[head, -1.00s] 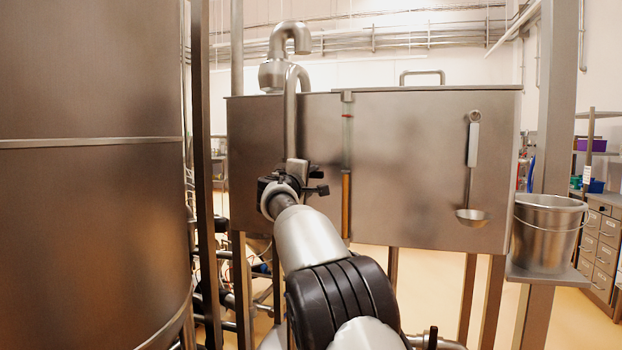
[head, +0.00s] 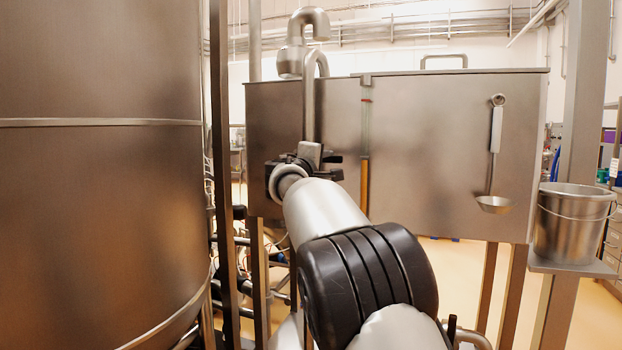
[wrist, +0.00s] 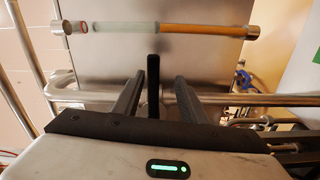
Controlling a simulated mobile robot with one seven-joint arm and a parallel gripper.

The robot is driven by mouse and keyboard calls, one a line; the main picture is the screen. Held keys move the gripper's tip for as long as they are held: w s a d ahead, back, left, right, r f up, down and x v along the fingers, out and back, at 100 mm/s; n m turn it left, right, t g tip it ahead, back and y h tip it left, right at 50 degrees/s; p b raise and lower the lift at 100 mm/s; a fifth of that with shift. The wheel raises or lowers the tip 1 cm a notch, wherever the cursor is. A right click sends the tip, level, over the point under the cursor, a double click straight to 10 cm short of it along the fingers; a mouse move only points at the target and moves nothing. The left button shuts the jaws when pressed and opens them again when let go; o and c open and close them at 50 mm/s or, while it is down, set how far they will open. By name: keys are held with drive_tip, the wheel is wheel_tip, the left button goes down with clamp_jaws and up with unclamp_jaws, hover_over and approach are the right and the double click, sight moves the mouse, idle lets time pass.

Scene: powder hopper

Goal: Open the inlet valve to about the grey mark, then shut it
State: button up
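The steel hopper (head: 430,150) bears an upright sight tube (head: 365,135) with a red ring near its top and amber in its lower part. The tube lies sideways across the top of the wrist view (wrist: 200,30). A bent steel inlet pipe (head: 310,100) runs down to the valve (head: 310,152), largely hidden by my wrist. My gripper (wrist: 160,78) is open, with its fingers on either side of a dark upright bar (wrist: 153,90), apparently the valve lever. Gaps show on both sides of the bar. I cannot make out the grey mark.
A large steel tank (head: 100,180) fills the left. A ladle (head: 494,160) hangs on the hopper's front. A bucket (head: 572,225) stands on a small shelf at the right. Steel posts and pipes stand around and below the hopper.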

drive_tip(key=v, duration=1.2)
drive_tip(key=shift+s, duration=0.35)
drive_tip(key=shift+a, duration=0.15)
drive_tip(key=s+d+f+m+g, duration=0.4)
drive_tip(key=s+d+f, duration=0.2)
drive_tip(key=s+d, duration=0.35)
drive_tip(key=s+d+f+m+g, duration=0.35)
drive_tip(key=s+d+f, duration=0.35)
drive_tip(key=s+d, duration=0.3)
drive_tip(key=s+a+f+m+g+y, duration=0.25)
drive_tip(key=s+f, duration=0.45)
drive_tip(key=s, duration=0.4)
drive_tip(key=s+a+f+m+g+y, duration=0.1)
drive_tip(key=s+f+m+y, duration=0.25)
drive_tip(key=s+f, duration=0.55)
wheel_tip(320, 180, up, 30)
drive_tip(key=s+p, duration=0.2)
drive_tip(key=p, duration=2.6)
drive_tip(key=shift+s+n, duration=0.2)
drive_tip(key=shift+n, duration=0.25)
drive_tip(key=shift+a, duration=0.1)
